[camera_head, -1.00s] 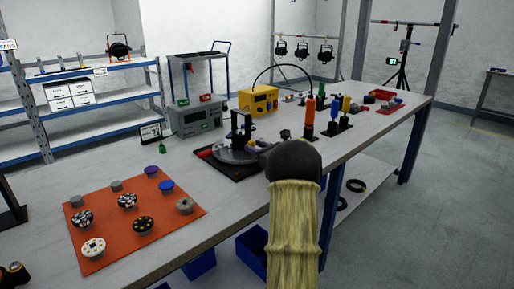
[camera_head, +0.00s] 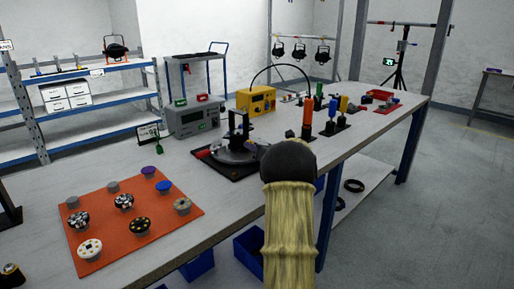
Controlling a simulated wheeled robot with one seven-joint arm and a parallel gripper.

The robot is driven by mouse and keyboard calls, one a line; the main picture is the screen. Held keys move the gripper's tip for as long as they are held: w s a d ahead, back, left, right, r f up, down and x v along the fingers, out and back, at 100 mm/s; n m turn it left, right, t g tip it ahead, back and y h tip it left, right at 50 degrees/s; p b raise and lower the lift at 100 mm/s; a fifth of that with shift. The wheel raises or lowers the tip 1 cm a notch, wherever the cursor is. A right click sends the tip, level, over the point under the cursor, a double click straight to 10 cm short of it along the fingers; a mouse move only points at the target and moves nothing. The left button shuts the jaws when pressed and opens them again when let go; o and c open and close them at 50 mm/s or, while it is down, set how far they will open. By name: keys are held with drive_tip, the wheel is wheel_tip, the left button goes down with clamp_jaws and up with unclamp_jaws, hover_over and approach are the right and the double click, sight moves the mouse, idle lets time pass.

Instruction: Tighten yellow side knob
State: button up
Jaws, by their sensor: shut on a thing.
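My arm rises from the bottom of the picture in a tan ribbed sleeve and ends in a dark rounded link. That link hides my gripper, so neither its fingers nor what lies between them shows. Just beyond and left of the link, a dark fixture (camera_head: 235,124) with an upright post and a round grey plate (camera_head: 232,153) stands on a dark base on the workbench. A red handle-like part (camera_head: 203,153) is at its left side. I cannot make out a yellow side knob; the side of the fixture nearest my arm is partly covered.
An orange mat (camera_head: 165,226) with several round parts lies at the workbench's front left. A grey box (camera_head: 193,119) and a yellow box (camera_head: 257,99) stand behind the fixture. Upright colored bottles (camera_head: 307,115) stand to its right. Blue bins (camera_head: 198,266) sit below the bench edge.

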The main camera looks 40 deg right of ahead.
drive_tip(key=shift+a, duration=0.1)
drive_tip(key=o, duration=1)
drive_tip(key=shift+s, duration=0.15)
drive_tip(key=shift+s, duration=0.25)
drive_tip(key=s, duration=0.5)
drive_tip(key=s+d+p, duration=0.1)
drive_tip(key=s, duration=1)
drive_tip(key=shift+s+d, duration=0.25)
drive_tip(key=shift+s, duration=0.1)
